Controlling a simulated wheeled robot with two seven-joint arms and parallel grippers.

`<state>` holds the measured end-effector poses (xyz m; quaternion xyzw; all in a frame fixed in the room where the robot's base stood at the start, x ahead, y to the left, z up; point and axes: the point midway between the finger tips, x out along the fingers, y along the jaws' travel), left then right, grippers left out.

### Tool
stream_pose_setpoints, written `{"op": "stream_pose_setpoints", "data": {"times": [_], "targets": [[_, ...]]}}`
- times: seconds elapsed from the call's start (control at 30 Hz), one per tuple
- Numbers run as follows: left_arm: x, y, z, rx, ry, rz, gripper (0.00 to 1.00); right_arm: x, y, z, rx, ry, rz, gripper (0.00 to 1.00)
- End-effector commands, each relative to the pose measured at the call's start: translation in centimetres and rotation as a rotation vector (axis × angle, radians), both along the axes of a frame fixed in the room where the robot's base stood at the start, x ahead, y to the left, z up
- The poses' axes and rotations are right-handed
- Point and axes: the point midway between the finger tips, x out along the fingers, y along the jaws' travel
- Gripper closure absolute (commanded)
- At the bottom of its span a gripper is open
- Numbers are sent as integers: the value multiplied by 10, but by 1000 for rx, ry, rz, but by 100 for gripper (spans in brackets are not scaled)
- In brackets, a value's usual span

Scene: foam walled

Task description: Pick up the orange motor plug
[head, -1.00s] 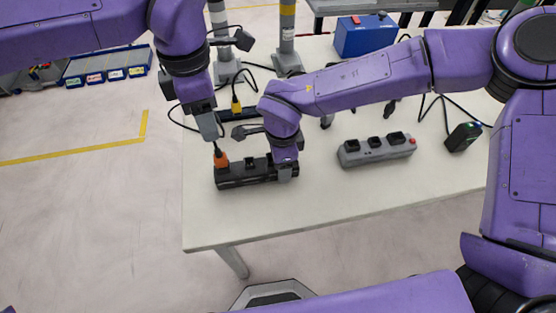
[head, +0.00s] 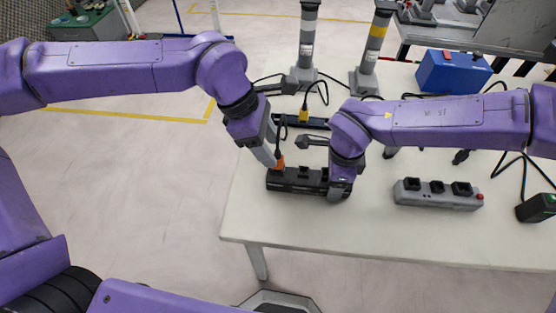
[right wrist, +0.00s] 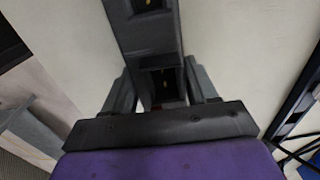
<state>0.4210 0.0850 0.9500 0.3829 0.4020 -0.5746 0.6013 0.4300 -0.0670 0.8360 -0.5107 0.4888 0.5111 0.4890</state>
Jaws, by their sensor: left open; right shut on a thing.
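The orange motor plug (head: 280,162) stands at the left end of a black socket block (head: 296,180) on the table, apparently seated in its leftmost socket. My left gripper (head: 270,157) is open and comes down from the upper left, its fingers right at the plug. They partly hide it, and I cannot tell whether they touch it. My right gripper (head: 340,188) is shut on the right end of the black block. In the right wrist view, its two fingers (right wrist: 162,88) sit on either side of the block (right wrist: 150,38). The plug is not visible there.
A yellow plug (head: 303,117) stands in another dark block behind. A grey socket strip (head: 438,197) with a red switch lies at the right, and a black box (head: 537,208) beyond it. A blue box (head: 452,72) and two posts stand at the back. The front of the table is clear.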

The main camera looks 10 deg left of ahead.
Motion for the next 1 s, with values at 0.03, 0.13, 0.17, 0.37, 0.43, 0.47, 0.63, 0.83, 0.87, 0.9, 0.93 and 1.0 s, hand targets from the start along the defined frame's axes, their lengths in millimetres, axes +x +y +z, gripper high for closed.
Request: {"op": "stream_pose_setpoints", "data": {"times": [0.03,0.13,0.17,0.37,0.43,0.47,0.63,0.83,0.87,0.9,0.93,1.0], "targets": [[0,-2,-5,1,1,-1,48,0,0,0,0,0,1,81],[3,-5,-20,2,3,-1,48,0,0,0,0,0,0,81],[5,-7,-25,3,3,-1,48,0,0,0,0,0,0,81],[8,-16,-52,2,0,-1,48,0,0,0,0,0,0,81],[9,-17,-54,1,-1,-1,48,0,0,0,0,0,0,81],[9,-17,-54,1,-2,0,48,0,0,0,0,0,0,81],[9,-17,-53,1,-2,1,61,0,0,0,0,0,0,81],[9,-17,-53,1,-2,1,100,0,0,0,0,0,0,81],[9,-17,-53,1,-2,1,100,0,0,0,0,0,0,81],[9,-17,-53,1,-2,1,100,0,0,0,0,0,0,81],[9,-17,-53,1,-2,1,100,0,0,0,0,0,0,81],[9,-17,-53,1,-2,1,100,0,0,0,0,0,0,81]]}}
